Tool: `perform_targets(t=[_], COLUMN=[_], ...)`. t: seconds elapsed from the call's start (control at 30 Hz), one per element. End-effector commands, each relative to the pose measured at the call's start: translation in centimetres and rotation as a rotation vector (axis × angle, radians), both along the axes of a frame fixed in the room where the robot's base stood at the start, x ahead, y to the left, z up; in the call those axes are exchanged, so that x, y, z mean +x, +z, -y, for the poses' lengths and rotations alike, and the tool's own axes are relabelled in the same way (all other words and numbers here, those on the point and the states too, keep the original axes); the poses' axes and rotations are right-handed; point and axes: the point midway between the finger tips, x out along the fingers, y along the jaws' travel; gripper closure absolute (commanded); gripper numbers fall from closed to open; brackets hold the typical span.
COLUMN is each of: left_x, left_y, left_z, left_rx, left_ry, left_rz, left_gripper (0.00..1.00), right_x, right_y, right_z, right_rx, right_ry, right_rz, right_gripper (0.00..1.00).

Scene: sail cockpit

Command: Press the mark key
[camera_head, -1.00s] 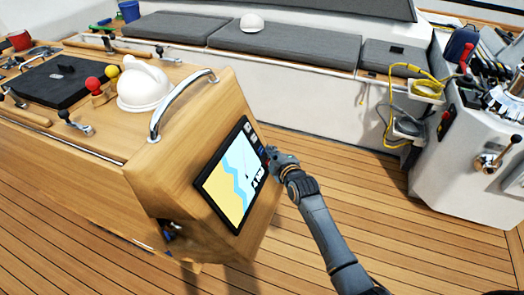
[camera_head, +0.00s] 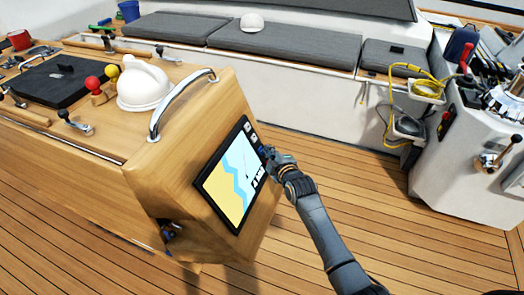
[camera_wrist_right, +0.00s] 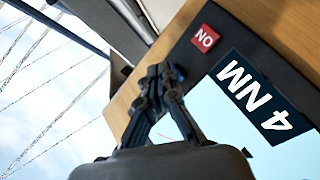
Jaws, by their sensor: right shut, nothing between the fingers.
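The chart plotter (camera_head: 225,185) is a dark-framed screen on the sloping end of the wooden console, with a column of small keys along its right edge. Two pale keys (camera_head: 250,133) show near its top corner. My right gripper (camera_head: 267,154) is shut and empty, its fingertips at the key column. In the wrist view its fingertips (camera_wrist_right: 163,72) are over the dark frame, beside a small blue patch (camera_wrist_right: 179,73) mostly hidden behind them. A red key (camera_wrist_right: 205,38) with white letters is in the clear there. I cannot tell whether the fingertips touch a key. My left gripper is not in view.
A metal grab rail (camera_head: 178,100) arches above the plotter. A white compass dome (camera_head: 145,87) stands on the console top. Grey-cushioned benches (camera_head: 285,48) run behind. The teak deck (camera_head: 355,190) right of the console is open.

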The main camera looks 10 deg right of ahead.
Motion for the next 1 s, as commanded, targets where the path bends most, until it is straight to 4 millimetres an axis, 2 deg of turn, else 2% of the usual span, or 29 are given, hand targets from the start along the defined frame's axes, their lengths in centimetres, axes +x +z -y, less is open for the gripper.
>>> perform_targets(t=[1.0], left_x=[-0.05], left_y=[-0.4], left_z=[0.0], left_rx=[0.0], left_ry=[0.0], left_rz=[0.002], left_gripper=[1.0], right_x=[0.45], right_y=[-0.39], right_z=[-0.7], right_rx=[0.0], right_ry=[0.001], right_rz=[0.0], right_gripper=[1.0])
